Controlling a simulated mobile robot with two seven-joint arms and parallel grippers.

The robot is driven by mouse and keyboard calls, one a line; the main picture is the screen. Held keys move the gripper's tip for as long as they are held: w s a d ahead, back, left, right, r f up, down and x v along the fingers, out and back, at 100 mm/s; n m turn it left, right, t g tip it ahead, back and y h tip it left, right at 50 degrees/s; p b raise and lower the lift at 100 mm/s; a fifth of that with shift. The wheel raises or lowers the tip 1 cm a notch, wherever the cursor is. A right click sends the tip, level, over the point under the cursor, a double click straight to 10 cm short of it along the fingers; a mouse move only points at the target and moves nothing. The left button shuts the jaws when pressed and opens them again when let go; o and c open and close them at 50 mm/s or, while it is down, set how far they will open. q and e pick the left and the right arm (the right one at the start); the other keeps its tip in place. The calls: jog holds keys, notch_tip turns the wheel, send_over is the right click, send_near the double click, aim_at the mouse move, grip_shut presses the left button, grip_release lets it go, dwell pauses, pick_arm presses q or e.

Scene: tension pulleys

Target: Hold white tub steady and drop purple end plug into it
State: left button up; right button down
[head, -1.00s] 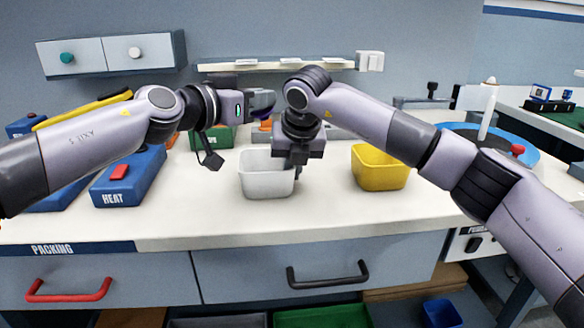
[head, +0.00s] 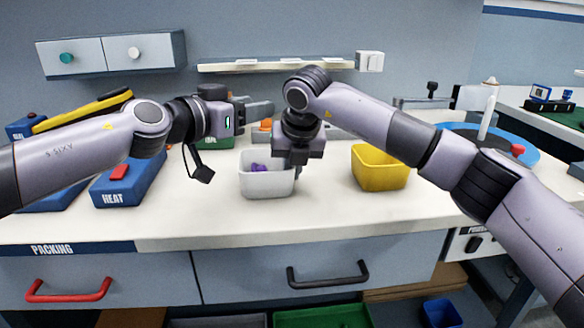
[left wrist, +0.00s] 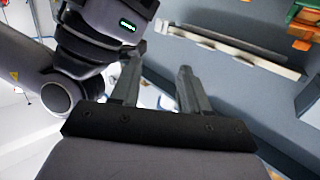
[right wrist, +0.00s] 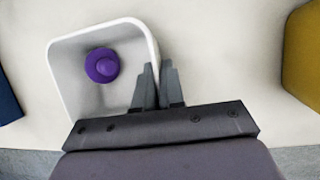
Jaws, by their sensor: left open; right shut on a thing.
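The white tub (head: 267,186) stands upright on the table in the head view. It also shows in the right wrist view (right wrist: 63,85). The purple end plug (right wrist: 102,65) lies inside the tub, on its floor towards the far side; in the head view its purple top (head: 258,168) shows inside the tub. My right gripper (right wrist: 157,70) is shut on the tub's right wall. My left gripper (head: 268,106) is open and empty, above and behind the tub; its parted fingers (left wrist: 160,70) show nothing between them.
A yellow bin (head: 379,169) stands right of the tub. A blue HEAT box (head: 128,182) is to the left. A green bin (head: 215,137) and an orange thing (head: 266,125) are behind. The table front (head: 330,213) is clear.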

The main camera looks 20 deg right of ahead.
pick_arm(q)
jog(key=f+v, duration=0.1)
jog(key=v, duration=0.9)
jog(key=shift+r, duration=0.4)
pick_arm(e)
jog(key=c, duration=1.2)
grip_release()
jog(key=shift+o, duration=0.2)
jog(key=v, duration=1.2)
jog(key=shift+a, duration=0.1)
